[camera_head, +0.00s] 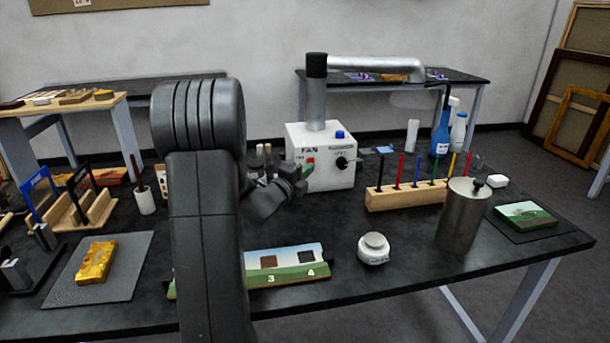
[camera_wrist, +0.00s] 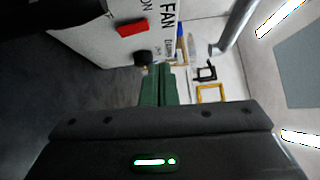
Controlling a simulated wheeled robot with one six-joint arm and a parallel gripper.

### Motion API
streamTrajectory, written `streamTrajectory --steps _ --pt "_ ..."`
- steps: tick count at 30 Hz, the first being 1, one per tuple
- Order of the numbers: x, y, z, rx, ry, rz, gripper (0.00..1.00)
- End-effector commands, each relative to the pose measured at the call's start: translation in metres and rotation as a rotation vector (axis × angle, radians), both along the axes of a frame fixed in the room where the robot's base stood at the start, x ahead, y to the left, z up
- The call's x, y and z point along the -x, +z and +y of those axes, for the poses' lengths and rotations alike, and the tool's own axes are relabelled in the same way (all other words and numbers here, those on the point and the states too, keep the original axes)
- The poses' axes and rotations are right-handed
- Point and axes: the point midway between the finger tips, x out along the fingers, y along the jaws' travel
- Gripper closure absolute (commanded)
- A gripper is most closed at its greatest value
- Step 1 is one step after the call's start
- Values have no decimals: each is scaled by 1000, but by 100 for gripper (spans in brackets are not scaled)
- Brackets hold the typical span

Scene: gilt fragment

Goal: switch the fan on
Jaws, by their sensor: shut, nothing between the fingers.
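The fan unit is a white box (camera_head: 325,178) with the word FAN on its front, standing on the dark bench. A red switch (camera_head: 310,160) sits on its front face, with a black knob (camera_head: 342,162) to its right. My gripper (camera_head: 305,172) is in front of the box's left part, just below the red switch. In the wrist view my green fingers (camera_wrist: 160,70) are shut and empty. There the red switch (camera_wrist: 132,27) lies above and left of the fingertips, and the black knob (camera_wrist: 142,58) lies close beside them. I cannot tell whether the fingertips touch the box.
A metal duct (camera_head: 315,100) rises from the box, and a blue knob (camera_head: 340,135) sits on top. To the right stand a wooden rack (camera_head: 410,195) of coloured sticks, a metal canister (camera_head: 463,217) and a blue bottle (camera_head: 440,135). A white jar (camera_head: 374,250) stands nearer the front.

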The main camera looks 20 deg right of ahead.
Motion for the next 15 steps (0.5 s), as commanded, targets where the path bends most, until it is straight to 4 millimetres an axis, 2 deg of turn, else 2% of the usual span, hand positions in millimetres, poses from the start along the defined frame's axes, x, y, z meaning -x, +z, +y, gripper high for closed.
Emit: streamTrajectory --steps 9,15 --pt "28 6 50 1 5 0 100" --pt "43 9 72 0 3 -2 100"
